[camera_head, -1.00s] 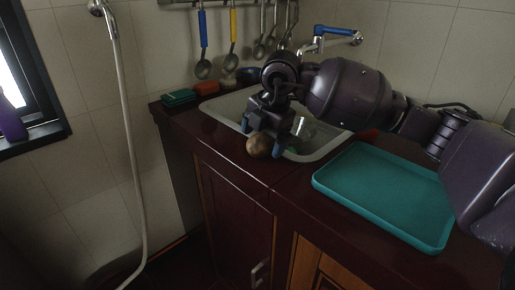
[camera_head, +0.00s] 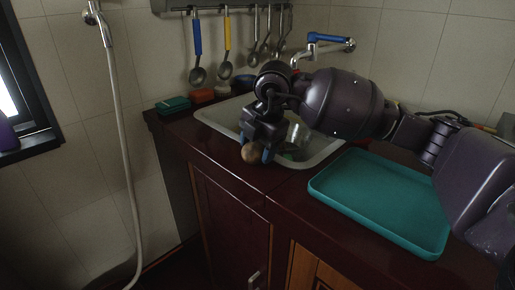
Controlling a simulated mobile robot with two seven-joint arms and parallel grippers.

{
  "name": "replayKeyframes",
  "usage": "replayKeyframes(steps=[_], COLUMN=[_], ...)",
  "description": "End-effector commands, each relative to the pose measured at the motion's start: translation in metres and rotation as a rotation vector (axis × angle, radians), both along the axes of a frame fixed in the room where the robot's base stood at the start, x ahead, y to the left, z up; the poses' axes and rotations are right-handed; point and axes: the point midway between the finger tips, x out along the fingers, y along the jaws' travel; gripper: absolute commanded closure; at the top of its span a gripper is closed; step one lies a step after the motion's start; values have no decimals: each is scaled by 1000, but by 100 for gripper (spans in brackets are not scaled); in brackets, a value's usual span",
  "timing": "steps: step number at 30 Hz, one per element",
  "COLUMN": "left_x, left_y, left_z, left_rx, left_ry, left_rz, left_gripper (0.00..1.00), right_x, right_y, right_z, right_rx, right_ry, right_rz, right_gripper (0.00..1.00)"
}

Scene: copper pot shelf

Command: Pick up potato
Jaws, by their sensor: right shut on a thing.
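A round brown potato (camera_head: 250,155) shows at the near left edge of the sink. My right gripper (camera_head: 256,152), with blue fingertips, is shut on the potato from above. The potato appears to be at or above the sink rim; whether it touches the rim is hard to tell. The gripper hides part of the potato. My left gripper is not in view.
The sink (camera_head: 221,112) lies behind the gripper, with a shiny item inside. A teal tray (camera_head: 380,203) rests on the dark red counter to the right. Sponges (camera_head: 173,104) stand at the back left. Ladles (camera_head: 198,50) hang on the wall, near a blue-handled faucet (camera_head: 328,39).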

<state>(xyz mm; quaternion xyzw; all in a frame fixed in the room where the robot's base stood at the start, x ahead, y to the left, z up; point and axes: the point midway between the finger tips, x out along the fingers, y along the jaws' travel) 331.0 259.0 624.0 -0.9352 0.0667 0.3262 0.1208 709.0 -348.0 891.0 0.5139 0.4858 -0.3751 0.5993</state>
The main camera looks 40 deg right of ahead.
Motion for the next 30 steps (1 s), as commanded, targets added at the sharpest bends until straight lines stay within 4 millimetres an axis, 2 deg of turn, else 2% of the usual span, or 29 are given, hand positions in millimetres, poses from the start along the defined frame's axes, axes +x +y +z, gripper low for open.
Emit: replayKeyframes(steps=[5,15,21,25,30], left_x=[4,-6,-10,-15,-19], left_y=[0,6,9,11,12], left_z=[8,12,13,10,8], left_rx=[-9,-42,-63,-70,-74], left_ry=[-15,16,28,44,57], left_rz=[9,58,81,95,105], left_gripper=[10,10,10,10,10], right_x=[0,-1,-1,-1,0], right_y=[0,0,0,0,0], right_z=[28,118,162,181,196], right_rx=[0,2,2,0,1], right_ry=[-13,-20,-15,-11,-7], right_rz=[0,-1,1,-1,0], right_gripper=[67,67,67,67,67])
